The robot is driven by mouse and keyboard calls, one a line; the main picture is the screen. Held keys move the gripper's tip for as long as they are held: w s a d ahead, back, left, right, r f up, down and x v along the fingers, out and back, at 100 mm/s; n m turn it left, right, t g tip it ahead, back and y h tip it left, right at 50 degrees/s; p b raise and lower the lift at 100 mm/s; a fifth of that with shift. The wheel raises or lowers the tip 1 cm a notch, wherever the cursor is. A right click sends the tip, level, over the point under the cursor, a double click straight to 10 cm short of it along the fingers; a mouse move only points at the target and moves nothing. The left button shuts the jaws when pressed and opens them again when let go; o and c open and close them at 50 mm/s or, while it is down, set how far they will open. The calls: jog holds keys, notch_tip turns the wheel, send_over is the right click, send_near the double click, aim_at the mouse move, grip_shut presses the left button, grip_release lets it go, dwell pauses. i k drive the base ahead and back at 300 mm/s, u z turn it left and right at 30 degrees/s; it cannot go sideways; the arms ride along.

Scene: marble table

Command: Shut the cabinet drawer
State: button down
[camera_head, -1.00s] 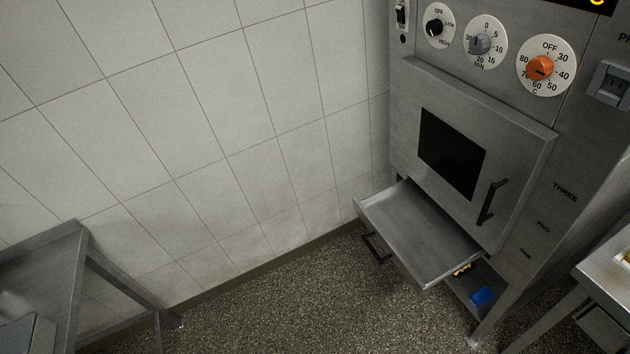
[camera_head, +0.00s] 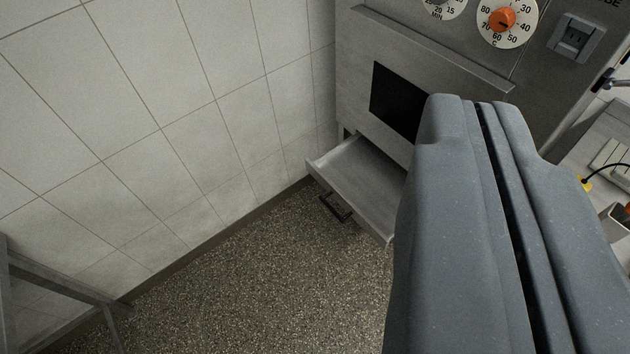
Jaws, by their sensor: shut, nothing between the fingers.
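The metal drawer (camera_head: 362,178) is pulled out of the lower part of the grey cabinet (camera_head: 428,58), below a dark window. Its black handle (camera_head: 334,208) is on the front face, toward the lower left. My gripper (camera_head: 468,104) is large and grey in the right foreground, its two fingers close together and empty. In the picture it overlaps the right end of the drawer and much of the cabinet door. I see no contact with the drawer.
A white tiled wall (camera_head: 170,110) runs along the left, close to the drawer. A metal table frame (camera_head: 60,287) stands at the lower left. Speckled floor (camera_head: 250,280) is clear before the drawer. A bench with a cable (camera_head: 600,170) is at the right.

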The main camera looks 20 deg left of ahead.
aim_at(368, 184)
jog(key=u, duration=0.05)
jog(key=i, duration=1)
jog(key=z, duration=0.05)
